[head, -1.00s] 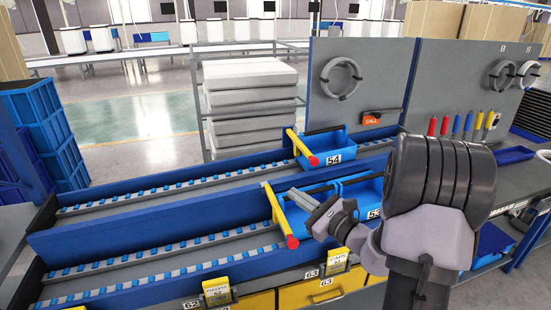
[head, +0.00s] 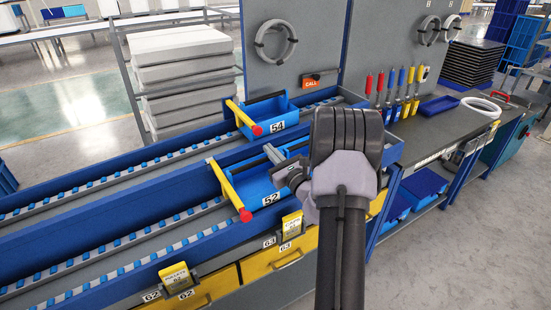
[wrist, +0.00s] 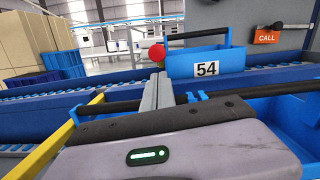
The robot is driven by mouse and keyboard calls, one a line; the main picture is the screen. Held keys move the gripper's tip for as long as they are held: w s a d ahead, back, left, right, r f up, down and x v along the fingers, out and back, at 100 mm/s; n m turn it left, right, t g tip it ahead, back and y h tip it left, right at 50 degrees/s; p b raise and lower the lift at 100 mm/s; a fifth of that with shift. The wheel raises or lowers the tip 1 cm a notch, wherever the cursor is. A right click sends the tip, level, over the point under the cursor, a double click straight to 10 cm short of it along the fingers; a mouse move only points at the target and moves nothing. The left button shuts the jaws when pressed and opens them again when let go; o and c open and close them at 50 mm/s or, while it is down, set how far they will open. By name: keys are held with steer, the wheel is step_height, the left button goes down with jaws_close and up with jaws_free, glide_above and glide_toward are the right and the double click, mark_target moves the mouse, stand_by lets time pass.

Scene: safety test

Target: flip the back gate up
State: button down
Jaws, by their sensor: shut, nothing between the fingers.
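The back gate (head: 243,116) is a yellow bar with a red end, lying low across the back lane just left of blue bin 54 (head: 271,112). In the wrist view its red end (wrist: 157,52) points at the camera, with its yellow bar mostly hidden behind. The front gate (head: 228,187), a similar bar, lies across the front lane beside bin 52 (head: 257,186); its yellow bar (wrist: 55,138) crosses the wrist view at lower left. My gripper (head: 270,152) is shut and empty above the front bins, nearer than the back gate and apart from it.
Roller lanes (head: 120,235) with blue dividing walls run left. Yellow drawers (head: 281,255) are below. A grey panel (head: 300,50) with hanging cable coils and a CALL box (head: 311,81) stands behind. Screwdrivers (head: 401,90) hang at right. Space above the lanes is open.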

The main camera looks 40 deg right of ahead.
steer(key=x, duration=0.4)
steer(key=shift+w+b, duration=0.2)
steer(key=shift+b, duration=0.1)
